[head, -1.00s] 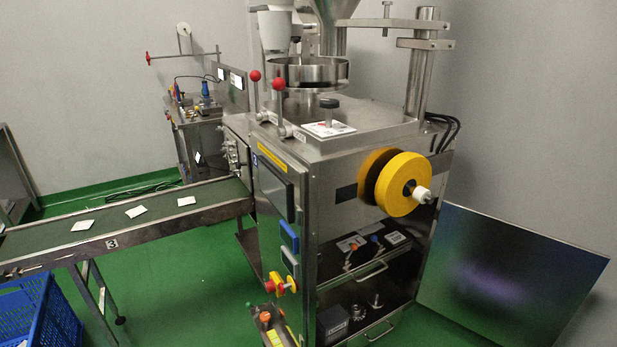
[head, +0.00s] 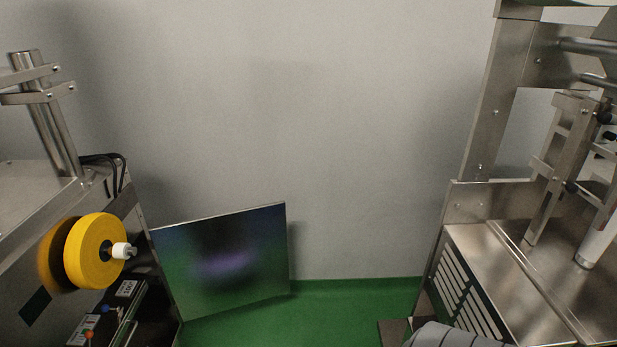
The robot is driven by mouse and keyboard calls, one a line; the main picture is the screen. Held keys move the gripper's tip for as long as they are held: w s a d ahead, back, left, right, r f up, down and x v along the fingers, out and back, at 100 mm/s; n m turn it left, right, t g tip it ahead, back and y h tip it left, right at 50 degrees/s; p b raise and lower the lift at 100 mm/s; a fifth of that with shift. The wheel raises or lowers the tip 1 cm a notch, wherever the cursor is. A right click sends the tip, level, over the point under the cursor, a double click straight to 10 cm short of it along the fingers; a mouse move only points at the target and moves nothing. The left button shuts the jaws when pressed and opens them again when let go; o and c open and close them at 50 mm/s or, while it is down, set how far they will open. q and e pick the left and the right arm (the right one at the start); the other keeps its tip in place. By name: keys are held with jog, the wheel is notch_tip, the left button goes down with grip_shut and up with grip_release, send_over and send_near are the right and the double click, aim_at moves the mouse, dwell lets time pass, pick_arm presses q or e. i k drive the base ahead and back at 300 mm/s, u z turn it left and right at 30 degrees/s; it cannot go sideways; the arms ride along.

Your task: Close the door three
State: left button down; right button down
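A flat, shiny metal door (head: 225,260) stands swung open from the right side of the packing machine (head: 25,215), in the left half of the head view. Its left edge meets the machine body and its free edge points right, towards the back wall. Its face mirrors the green floor with a purplish sheen. I cannot read any number on it. The open side of the machine shows dark inner shelves. Neither of my grippers is in view.
A yellow reel (head: 92,250) with a white hub juts from the left machine. A second metal machine (head: 520,270) with a slotted panel fills the right side. Green floor (head: 350,310) lies free between door and machine. A grey ribbed item (head: 455,336) shows at the bottom edge.

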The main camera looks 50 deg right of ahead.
aim_at(213, 264)
jog(key=z, duration=0.85)
jog(key=i, duration=0.7)
jog(key=z, duration=0.85)
jog(key=i, duration=1.75)
jog(key=u, duration=0.6)
